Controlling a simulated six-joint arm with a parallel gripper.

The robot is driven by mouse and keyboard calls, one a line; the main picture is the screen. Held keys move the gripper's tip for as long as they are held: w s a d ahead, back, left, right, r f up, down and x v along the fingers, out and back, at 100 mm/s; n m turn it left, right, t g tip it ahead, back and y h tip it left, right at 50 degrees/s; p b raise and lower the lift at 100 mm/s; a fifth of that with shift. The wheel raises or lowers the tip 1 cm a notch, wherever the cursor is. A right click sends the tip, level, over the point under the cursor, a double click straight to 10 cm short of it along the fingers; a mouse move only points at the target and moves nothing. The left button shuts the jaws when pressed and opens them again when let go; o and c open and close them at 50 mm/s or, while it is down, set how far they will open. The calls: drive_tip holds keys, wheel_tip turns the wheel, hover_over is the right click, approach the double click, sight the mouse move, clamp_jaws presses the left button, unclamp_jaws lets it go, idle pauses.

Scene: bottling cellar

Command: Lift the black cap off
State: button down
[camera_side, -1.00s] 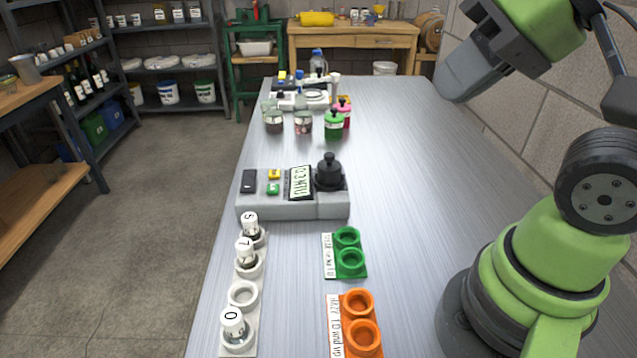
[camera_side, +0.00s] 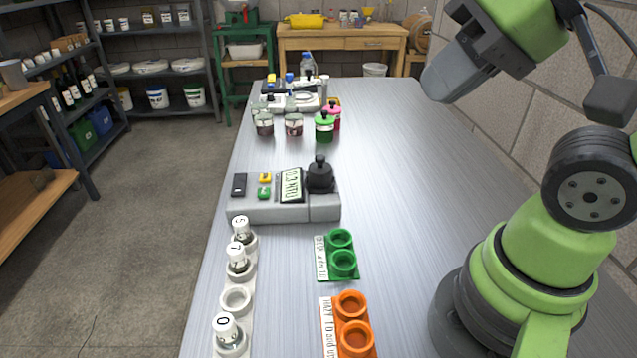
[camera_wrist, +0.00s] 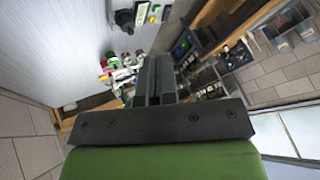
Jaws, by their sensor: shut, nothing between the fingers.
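The black cap (camera_side: 320,175) with a knob on top sits on the right end of a grey meter (camera_side: 265,209) in the side view. The meter has a tilted display with a reading and small yellow and green buttons. In the wrist view the cap (camera_wrist: 125,18) shows near the top edge, beside the meter's display. My gripper (camera_side: 436,88) is high above the table, to the right of the cap and well apart from it. Its fingers (camera_wrist: 155,70) are together and empty in the wrist view. What lies under the cap is hidden.
A white rack (camera_side: 236,300) with several numbered white-topped vials and one empty ring stands in front of the meter. Green (camera_side: 339,262) and orange (camera_side: 350,330) two-ring holders lie to its right. Several jars, one with a green lid (camera_side: 325,122), stand behind. The table's right side is clear.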

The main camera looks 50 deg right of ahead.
drive_tip(key=shift+c, duration=2.1)
unclamp_jaws()
drive_tip(key=n+g+h, duration=0.2)
drive_tip(key=n+g, duration=0.1)
drive_tip(key=g, duration=0.4)
hover_over(318, 156)
drive_tip(key=s+a, duration=0.1)
wheel_tip(318, 156, down, 12)
drive_tip(key=f, duration=0.5)
drive_tip(key=w+f, duration=0.1)
drive_tip(key=f, duration=0.1)
drive_tip(key=shift+d+f, duration=0.2)
drive_tip(key=shift+d, duration=0.15)
drive_tip(key=shift+d+f, duration=0.2)
drive_tip(key=shift+f, duration=2.65)
